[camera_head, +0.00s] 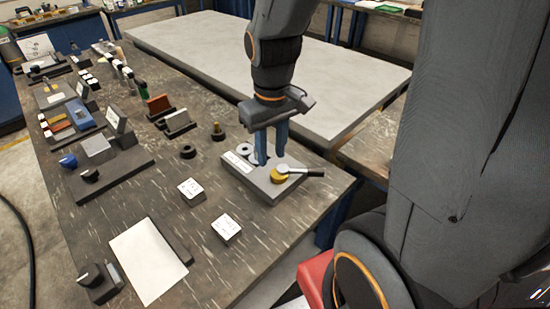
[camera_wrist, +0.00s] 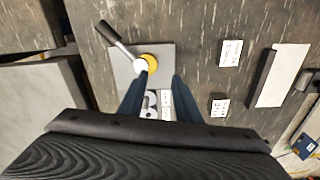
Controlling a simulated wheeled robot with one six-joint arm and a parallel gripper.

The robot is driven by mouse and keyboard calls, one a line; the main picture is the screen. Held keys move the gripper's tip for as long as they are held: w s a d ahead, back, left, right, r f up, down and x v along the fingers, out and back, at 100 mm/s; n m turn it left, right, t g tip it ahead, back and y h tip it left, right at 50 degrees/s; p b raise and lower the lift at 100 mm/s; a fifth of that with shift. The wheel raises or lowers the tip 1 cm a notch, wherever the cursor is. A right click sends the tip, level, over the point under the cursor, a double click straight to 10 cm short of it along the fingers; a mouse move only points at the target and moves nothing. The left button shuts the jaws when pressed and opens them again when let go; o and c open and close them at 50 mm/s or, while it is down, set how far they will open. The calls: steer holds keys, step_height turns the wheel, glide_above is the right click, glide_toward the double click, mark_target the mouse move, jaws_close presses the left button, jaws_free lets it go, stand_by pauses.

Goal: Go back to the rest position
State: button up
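My gripper (camera_head: 272,146) points down over the grey plate (camera_head: 240,172) near the table's right end. Its two blue fingers are apart with nothing seen between them; they also show in the wrist view (camera_wrist: 152,98). On the plate sits a yellow round piece (camera_head: 279,174) with a black-handled tool (camera_head: 305,172) lying across it. In the wrist view the yellow piece (camera_wrist: 149,62) lies just beyond the fingertips, with the handle (camera_wrist: 115,37) reaching up and left. White rings (camera_head: 245,150) lie on the plate behind the fingers, partly hidden.
Two small labelled white blocks (camera_head: 226,228) and a white sheet (camera_head: 148,260) lie on the dark table (camera_head: 255,248). A black ring (camera_head: 188,151) and a brass-topped knob (camera_head: 217,131) stand left of the plate. A large grey slab (camera_head: 200,50) lies behind. Several instruments crowd the table's far left.

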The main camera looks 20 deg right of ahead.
steer(key=s+m, duration=0.1)
steer(key=s, duration=0.1)
steer(key=s+f+m, duration=0.1)
steer(key=s, duration=0.1)
steer(key=shift+f, duration=0.2)
